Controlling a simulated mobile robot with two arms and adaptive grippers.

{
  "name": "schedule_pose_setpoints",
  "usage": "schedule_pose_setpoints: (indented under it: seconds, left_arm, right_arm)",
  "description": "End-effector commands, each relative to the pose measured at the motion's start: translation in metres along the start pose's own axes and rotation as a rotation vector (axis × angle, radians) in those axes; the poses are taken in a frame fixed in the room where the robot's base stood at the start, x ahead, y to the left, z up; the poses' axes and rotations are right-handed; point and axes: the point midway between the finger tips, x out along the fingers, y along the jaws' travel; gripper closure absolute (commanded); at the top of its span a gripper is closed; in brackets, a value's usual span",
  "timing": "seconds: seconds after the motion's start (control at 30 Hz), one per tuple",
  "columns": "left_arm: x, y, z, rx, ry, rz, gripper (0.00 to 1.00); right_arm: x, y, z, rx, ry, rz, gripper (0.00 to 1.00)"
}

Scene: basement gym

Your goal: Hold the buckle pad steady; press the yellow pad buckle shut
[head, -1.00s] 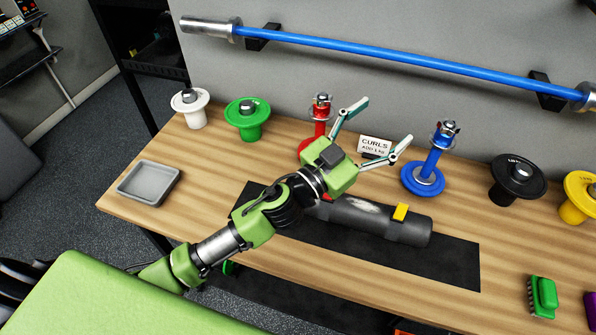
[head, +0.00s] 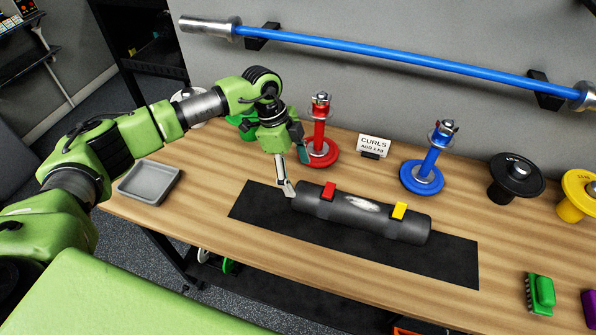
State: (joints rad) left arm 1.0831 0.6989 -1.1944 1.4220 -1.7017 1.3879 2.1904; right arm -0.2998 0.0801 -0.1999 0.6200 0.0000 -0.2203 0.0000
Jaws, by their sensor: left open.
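The buckle pad (head: 355,211) is a dark grey roll lying on a black mat (head: 455,257) on the wooden bench. A red buckle (head: 328,190) is on its left part and the yellow buckle (head: 399,210) on its right part. Whether the yellow buckle is shut cannot be told at this size. My left gripper (head: 294,176) is open and points down at the pad's left end. One finger is close to that end; I cannot tell whether it touches. My right gripper is not in view.
A red stand (head: 321,150) and a blue stand (head: 424,176) are behind the pad, with a CURLS sign (head: 374,145) between them. A grey tray (head: 149,182) is at left, a green brush (head: 540,295) at right. Black (head: 515,180) and yellow (head: 580,196) weights stand at right.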

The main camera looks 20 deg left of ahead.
Motion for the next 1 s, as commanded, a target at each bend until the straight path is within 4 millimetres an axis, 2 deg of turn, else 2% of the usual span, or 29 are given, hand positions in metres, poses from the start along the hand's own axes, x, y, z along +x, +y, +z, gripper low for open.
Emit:
schedule_pose_setpoints:
  seconds: [0.27, 0.8, 1.0]
  left_arm:
    - [0.022, 0.001, -0.001, 0.003, 0.004, 0.001, 0.28]
    - [0.086, 0.001, -0.002, 0.005, 0.006, 0.0, 0.28]
    - [0.099, 0.001, -0.002, 0.004, 0.006, 0.0, 0.28]
  right_arm:
    - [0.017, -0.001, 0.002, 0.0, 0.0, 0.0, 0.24]
    - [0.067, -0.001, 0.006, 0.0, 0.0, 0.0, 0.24]
    - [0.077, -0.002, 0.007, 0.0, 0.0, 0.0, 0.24]
